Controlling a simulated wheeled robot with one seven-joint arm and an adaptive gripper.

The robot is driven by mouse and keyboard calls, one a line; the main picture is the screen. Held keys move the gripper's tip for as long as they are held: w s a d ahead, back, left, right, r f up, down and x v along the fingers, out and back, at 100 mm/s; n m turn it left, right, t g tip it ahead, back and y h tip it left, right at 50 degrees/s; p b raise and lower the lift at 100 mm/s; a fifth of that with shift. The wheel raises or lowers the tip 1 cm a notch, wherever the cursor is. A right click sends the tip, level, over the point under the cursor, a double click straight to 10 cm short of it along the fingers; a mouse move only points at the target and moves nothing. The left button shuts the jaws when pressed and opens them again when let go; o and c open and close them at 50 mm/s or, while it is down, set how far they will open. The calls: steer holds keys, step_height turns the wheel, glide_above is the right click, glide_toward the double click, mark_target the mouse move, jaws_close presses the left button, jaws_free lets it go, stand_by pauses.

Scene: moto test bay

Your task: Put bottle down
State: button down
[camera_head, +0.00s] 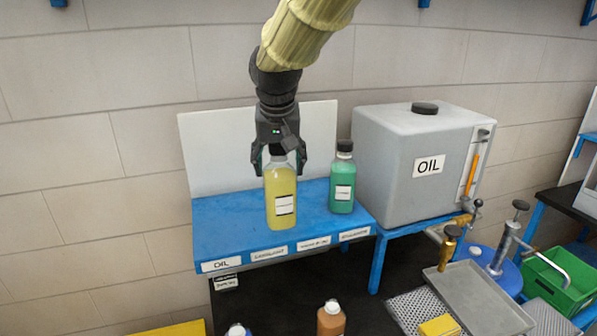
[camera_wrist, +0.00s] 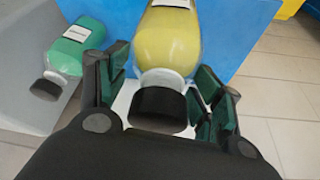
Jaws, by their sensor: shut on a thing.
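A yellow bottle (camera_head: 281,205) with a white label is upright at the blue shelf (camera_head: 225,228). My gripper (camera_head: 280,165) is above it, with its fingers around the bottle's neck and cap. In the wrist view the yellow bottle (camera_wrist: 168,45) and its black cap (camera_wrist: 158,106) lie between the two green-padded fingers of my gripper (camera_wrist: 160,90). Whether the bottle's base touches the shelf top I cannot tell. A green bottle (camera_head: 342,185) with a black cap stands on the shelf to the right, apart from my gripper.
A grey oil tank (camera_head: 385,150) stands right of the green bottle. A white back panel (camera_head: 215,150) rises behind the shelf. Labels line the shelf's front edge. An orange-brown bottle (camera_head: 330,320) is below in front. The shelf's left part is clear.

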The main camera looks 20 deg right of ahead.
steer(key=shift+w+d+f+b, duration=0.2)
steer(key=shift+w+b, duration=0.2)
steer(key=shift+b, duration=0.05)
steer(key=shift+w+d+f+b, duration=0.15)
steer(key=shift+w+f+b, duration=0.05)
steer(key=shift+w+b, duration=0.2)
steer(key=d+b, duration=0.1)
steer(key=b, duration=0.1)
steer(key=shift+w+b, duration=0.3)
steer(key=shift+w, duration=0.1)
steer(key=w+d+f+p, duration=0.4)
steer(key=w+d+p, duration=0.1)
steer(key=w, duration=0.4)
steer(key=shift+d+p, duration=0.35)
steer(key=shift+d, duration=0.1)
steer(key=shift+c, duration=1.3)
jaws_free()
steer(key=shift+f, duration=0.1)
steer(key=shift+s, duration=0.1)
